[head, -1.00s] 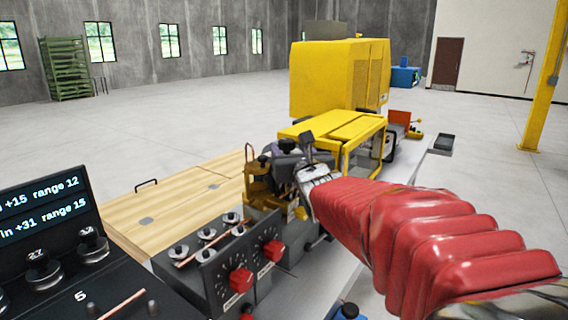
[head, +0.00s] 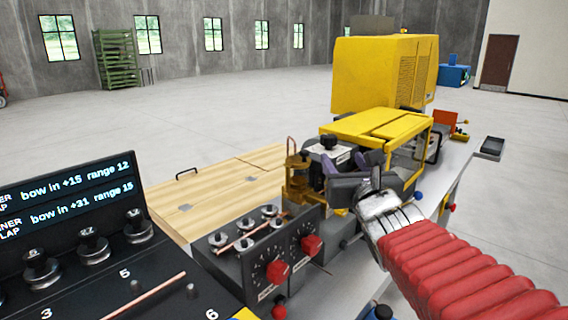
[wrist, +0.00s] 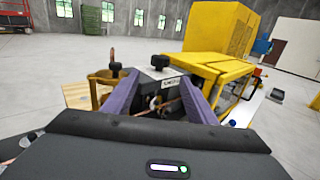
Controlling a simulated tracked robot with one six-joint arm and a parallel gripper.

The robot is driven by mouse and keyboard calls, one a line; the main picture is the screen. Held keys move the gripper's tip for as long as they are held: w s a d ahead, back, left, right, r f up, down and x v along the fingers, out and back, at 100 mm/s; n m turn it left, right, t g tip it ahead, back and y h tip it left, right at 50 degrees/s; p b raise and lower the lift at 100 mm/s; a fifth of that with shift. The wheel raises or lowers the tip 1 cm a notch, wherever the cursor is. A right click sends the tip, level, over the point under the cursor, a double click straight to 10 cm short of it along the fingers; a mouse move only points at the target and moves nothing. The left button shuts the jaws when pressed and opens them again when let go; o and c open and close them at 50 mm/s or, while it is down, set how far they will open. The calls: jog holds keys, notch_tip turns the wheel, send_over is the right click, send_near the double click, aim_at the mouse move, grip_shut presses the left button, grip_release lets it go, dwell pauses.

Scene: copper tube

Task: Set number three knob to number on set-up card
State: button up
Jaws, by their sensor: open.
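Two red knobs, one nearer (head: 277,270) and one farther (head: 312,245), sit on dial faces on the front of a dark box (head: 232,262). Part of another red knob (head: 279,312) shows at the lower edge. I cannot tell which is number three, nor read their settings. No set-up card is clearly readable. My gripper (head: 352,165) is right of and beyond these knobs, apart from them. In the wrist view its purple fingers (wrist: 160,80) are spread, with a black knob and a small white label (wrist: 168,84) of the machine seen between and beyond them.
A dark console (head: 75,240) at left has a screen reading "bow in +15 range 12" and "bow in +31 range 15", black knobs, and numbers 3, 5 and 6. A copper tube (head: 150,295) lies on it. A yellow-framed machine (head: 375,125) stands behind my gripper.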

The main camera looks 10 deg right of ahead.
jog(key=shift+s+a, duration=0.1)
jog(key=shift+s, duration=0.65)
jog(key=w+d+n, duration=0.2)
jog(key=w+d, duration=0.1)
jog(key=d, duration=1.2)
jog(key=a+n+g+y, duration=0.1)
jog(key=a+n+y, duration=0.3)
jog(key=a+y, duration=0.3)
jog(key=shift+s+a+r+y, duration=0.2)
jog(key=shift+a+y, duration=0.15)
jog(key=shift+y, duration=0.75)
jog(key=shift+w, duration=0.15)
